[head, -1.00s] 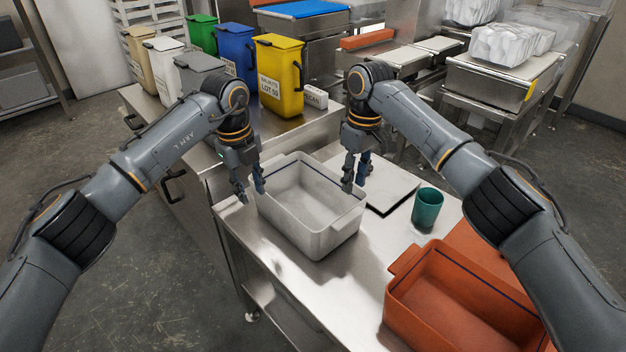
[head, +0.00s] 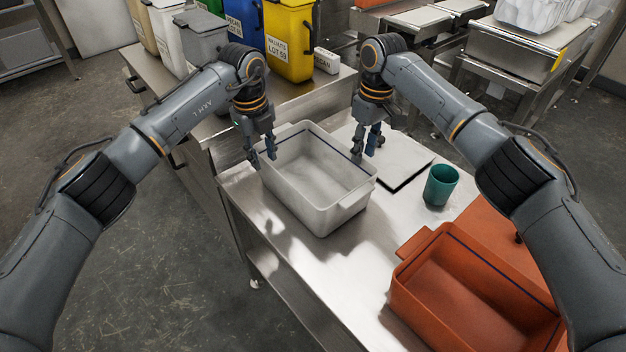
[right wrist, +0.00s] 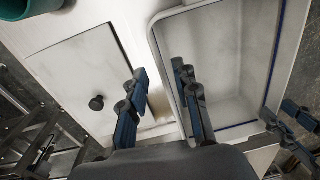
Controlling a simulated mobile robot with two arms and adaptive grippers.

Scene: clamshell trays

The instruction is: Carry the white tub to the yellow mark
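The white tub (head: 340,212) stands upright and empty on the steel bench, with a dark blue line along its inner wall. My left gripper (head: 262,158) is open at the tub's left rim, one finger outside and one on the inner side. My right gripper (head: 366,154) is open at the opposite rim. In the right wrist view, the fingers of my right gripper (right wrist: 158,104) are spread on either side of the wall of the tub (right wrist: 232,60), with gaps visible. The left gripper (right wrist: 290,122) also shows there, at the far wall. I see no yellow mark on the visible bench top.
A flat pale panel with a knob (head: 408,168) lies right of the tub, beside a teal cup (head: 440,185). An orange tub (head: 410,243) and orange lid (head: 490,228) stand front right. Coloured bins (head: 290,40) stand behind. The bench front (head: 290,262) is clear.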

